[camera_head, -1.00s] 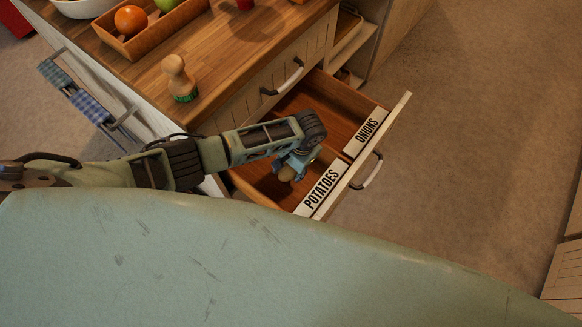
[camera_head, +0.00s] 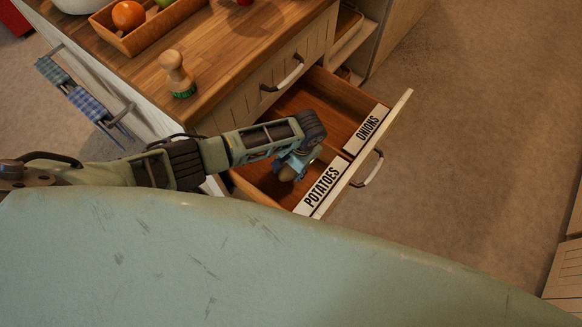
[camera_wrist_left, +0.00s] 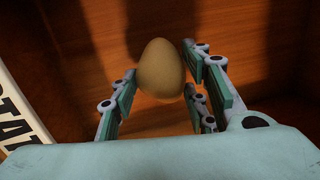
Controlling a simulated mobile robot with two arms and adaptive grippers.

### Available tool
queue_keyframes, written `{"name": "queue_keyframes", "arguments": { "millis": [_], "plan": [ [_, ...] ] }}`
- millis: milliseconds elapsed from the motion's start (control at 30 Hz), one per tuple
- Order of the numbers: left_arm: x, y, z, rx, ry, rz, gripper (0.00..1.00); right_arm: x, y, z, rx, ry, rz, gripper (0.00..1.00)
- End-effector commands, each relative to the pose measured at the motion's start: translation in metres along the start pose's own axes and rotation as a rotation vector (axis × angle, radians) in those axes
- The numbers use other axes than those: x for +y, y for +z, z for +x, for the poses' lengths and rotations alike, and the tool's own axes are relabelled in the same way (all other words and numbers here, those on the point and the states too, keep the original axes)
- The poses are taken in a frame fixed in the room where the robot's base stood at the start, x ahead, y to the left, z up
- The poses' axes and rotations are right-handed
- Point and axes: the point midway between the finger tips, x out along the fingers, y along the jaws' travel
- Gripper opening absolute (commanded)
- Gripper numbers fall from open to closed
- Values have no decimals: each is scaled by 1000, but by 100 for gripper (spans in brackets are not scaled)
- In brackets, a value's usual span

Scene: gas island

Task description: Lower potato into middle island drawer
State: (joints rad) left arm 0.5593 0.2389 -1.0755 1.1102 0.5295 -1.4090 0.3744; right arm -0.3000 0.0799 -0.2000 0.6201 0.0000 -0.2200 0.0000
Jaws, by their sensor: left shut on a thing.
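The potato (camera_head: 287,174) is a brown, egg-shaped thing held at the tips of my left gripper (camera_head: 297,166). In the left wrist view the potato (camera_wrist_left: 161,68) sits between the fingers of the left gripper (camera_wrist_left: 160,85), which are shut on it. The open wooden drawer (camera_head: 262,184) has a divider and two labels. The gripper and potato are over or inside the compartment behind the POTATOES label (camera_head: 321,187). I cannot tell whether the potato touches the drawer floor. The ONIONS label (camera_head: 370,128) marks the other compartment, which looks empty. My right gripper is not in view.
The island's wooden top (camera_head: 225,55) carries a wooden brush (camera_head: 175,68) with green bristles and a wooden tray (camera_head: 150,36) of fruit. A closed drawer with a handle (camera_head: 283,75) is above the open one. Bare floor (camera_head: 460,130) lies to the right.

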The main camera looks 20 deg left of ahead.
Motion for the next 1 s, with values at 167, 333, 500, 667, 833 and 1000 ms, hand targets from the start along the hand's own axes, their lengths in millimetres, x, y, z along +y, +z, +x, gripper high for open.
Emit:
{"name": "queue_keyframes", "arguments": {
  "millis": [167, 333, 500, 667, 833, 1000],
  "plan": [
    [1, -1, 3, 1, 0, 0, 12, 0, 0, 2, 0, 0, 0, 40],
    [1, -1, 6, 1, 0, 0, 12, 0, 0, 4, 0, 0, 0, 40],
    [1, -1, 8, 1, 0, 0, 12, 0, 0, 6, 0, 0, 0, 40],
    [2, -1, 10, 1, 0, 0, 12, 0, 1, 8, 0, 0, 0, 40],
    [2, -2, 13, 1, 0, 0, 12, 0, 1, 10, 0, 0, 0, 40],
    [2, -2, 15, 1, 0, 0, 12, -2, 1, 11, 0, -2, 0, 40]
  ]
}}
